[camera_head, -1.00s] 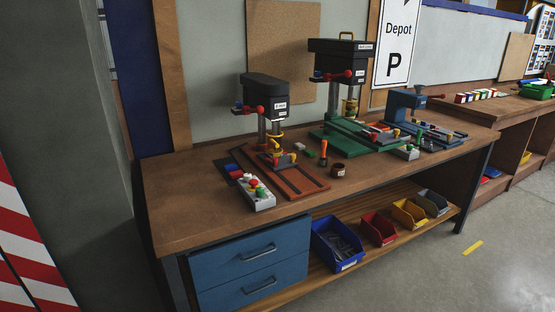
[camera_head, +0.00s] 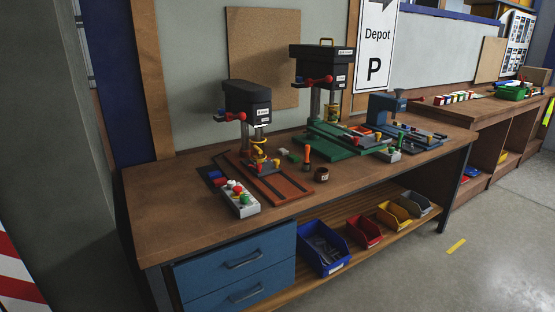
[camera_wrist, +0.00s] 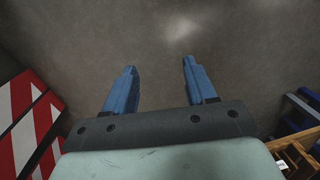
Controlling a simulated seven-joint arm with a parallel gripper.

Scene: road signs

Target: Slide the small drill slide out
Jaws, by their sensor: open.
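The small drill (camera_head: 246,100) stands at the left of the bench, with a dark head, a red-knobbed lever and a yellow chuck guard. Its slide (camera_head: 262,167) seems to be the part with yellow and red pieces on the orange-brown base (camera_head: 285,184) below the chuck; its exact outline is too small to tell. A larger drill (camera_head: 322,68) on a green base stands to its right. My gripper (camera_wrist: 158,70) shows only in the wrist view, its two blue fingers apart and empty above bare grey floor. It is away from the drill.
A control box (camera_head: 240,200) with coloured buttons sits left of the small drill's base. The bench's front left top (camera_head: 170,220) is clear. Red-and-white striped boards (camera_wrist: 30,120) stand beside my gripper.

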